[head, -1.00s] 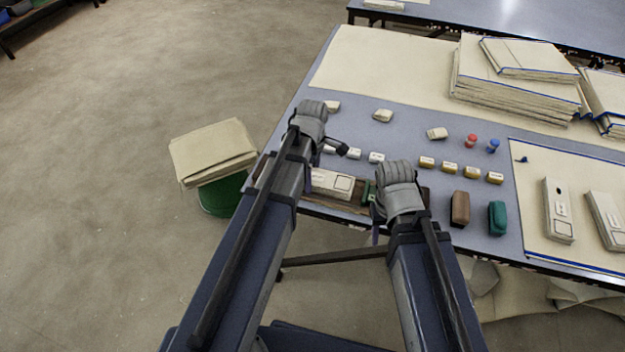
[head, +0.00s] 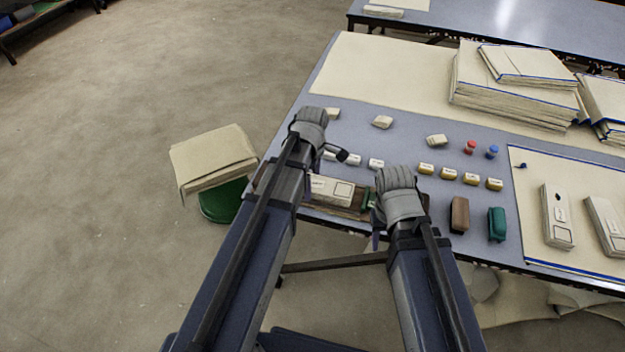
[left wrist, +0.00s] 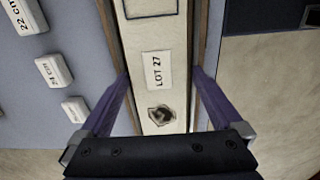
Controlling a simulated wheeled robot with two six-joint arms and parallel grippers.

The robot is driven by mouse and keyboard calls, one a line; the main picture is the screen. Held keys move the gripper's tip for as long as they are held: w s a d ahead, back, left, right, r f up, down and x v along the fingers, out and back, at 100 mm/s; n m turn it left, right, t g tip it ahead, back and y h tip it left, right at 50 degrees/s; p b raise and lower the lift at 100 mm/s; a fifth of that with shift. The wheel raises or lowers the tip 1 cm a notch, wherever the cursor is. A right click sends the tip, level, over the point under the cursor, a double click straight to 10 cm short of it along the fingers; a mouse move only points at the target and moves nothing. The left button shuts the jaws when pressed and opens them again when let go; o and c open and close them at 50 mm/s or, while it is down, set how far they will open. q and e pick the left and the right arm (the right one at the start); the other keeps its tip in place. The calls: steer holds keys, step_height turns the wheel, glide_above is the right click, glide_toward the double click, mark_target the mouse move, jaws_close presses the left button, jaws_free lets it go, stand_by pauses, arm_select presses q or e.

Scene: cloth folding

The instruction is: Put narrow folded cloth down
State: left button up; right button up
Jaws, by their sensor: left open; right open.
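A narrow cream piece (head: 331,189) labelled "LOT 27" lies in a brown wooden holder at the table's near edge. I cannot tell for sure whether it is the narrow folded cloth. In the left wrist view the cream piece (left wrist: 158,40) runs between the purple fingers of my left gripper (left wrist: 160,78), which is open with gaps on both sides. My right gripper (head: 377,238) is open by the table's near edge, right of the piece; its fingers are mostly hidden by the wrist. A wide folded cream cloth (head: 212,156) lies on a green stool (head: 222,200) at the left.
Small labelled blocks (head: 460,175) stand in a row, with a brown block (head: 459,214) and a green block (head: 497,224) nearer. Stacked cream cloths (head: 510,95) lie at the back right. Two long pale pieces (head: 557,215) lie on a mat at right.

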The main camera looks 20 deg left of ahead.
step_height(320, 180, up, 12)
steer(key=p, duration=1.1)
steer(key=shift+f, duration=0.15)
